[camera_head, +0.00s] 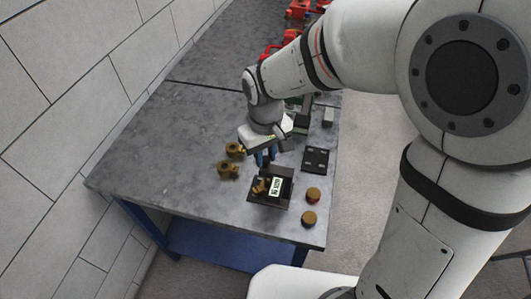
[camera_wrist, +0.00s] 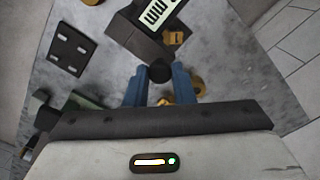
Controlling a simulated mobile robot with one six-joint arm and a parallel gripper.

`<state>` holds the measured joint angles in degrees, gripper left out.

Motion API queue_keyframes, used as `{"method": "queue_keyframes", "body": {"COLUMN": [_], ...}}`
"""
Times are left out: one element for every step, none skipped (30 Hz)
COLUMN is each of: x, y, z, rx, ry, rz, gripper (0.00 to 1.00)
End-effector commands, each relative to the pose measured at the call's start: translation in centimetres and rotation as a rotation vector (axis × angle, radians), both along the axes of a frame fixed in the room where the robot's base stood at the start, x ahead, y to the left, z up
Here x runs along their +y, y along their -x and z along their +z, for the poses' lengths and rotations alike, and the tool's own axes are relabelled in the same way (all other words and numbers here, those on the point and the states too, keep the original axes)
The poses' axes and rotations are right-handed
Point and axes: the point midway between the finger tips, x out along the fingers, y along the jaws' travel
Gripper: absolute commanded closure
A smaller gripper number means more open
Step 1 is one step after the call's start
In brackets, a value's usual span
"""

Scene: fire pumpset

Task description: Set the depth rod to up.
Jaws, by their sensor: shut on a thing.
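A dark device (camera_head: 271,187) with a pale display sits on the near part of the grey table; its dark body and display (camera_wrist: 153,12) also show at the top of the wrist view. My gripper (camera_head: 265,158) points down beside it, on its far side. In the wrist view, the blue fingers of my gripper (camera_wrist: 160,77) are on either side of a round black knob (camera_wrist: 159,72), next to the device's body, and are shut on it. The knob looks like the end of the depth rod, but the rod's length is hidden.
Two brass fittings (camera_head: 230,160) stand left of my gripper. Two round brass caps (camera_head: 311,206) lie near the table's right edge. A flat black plate (camera_head: 315,160) lies to the right. Red parts (camera_head: 297,9) are at the far end. The table's left side is clear.

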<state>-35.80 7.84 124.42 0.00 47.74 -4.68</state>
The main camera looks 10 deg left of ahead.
Motion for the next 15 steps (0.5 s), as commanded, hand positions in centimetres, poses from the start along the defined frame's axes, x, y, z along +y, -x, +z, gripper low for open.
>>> {"method": "queue_keyframes", "body": {"x": [0.0, 0.0, 0.0, 0.0, 0.0, 0.0, 0.0, 0.0, 0.0, 0.0, 0.0, 0.0, 0.0, 0.0, 0.0], "y": [0.0, 0.0, 0.0, 0.0, 0.0, 0.0, 0.0, 0.0, 0.0, 0.0, 0.0, 0.0, 0.0, 0.0, 0.0], "z": [0.1, 0.3, 0.7, 1.1, 1.6, 2.3, 2.9, 3.5, 4.3, 4.7, 5.0, 5.2, 5.3, 5.2, 5.1], "rx": [-0.001, -0.001, -0.002, -0.002, -0.002, -0.002, -0.002, -0.002, -0.002, -0.002, -0.002, -0.002, -0.001, -0.001, -0.001], "ry": [-0.001, -0.001, -0.001, -0.001, -0.001, -0.001, -0.001, -0.002, -0.002, -0.001, -0.001, -0.001, -0.001, -0.001, -0.001], "rz": [0.0, 0.0, 0.0, 0.0, 0.0, 0.0, 0.0, 0.0, 0.0, 0.0, 0.0, 0.0, 0.0, 0.0, 0.0], "gripper": [1.0, 1.0, 1.0, 1.0, 1.0, 1.0, 1.0, 1.0, 1.0, 1.0, 1.0, 1.0, 1.0, 1.0, 1.0]}}
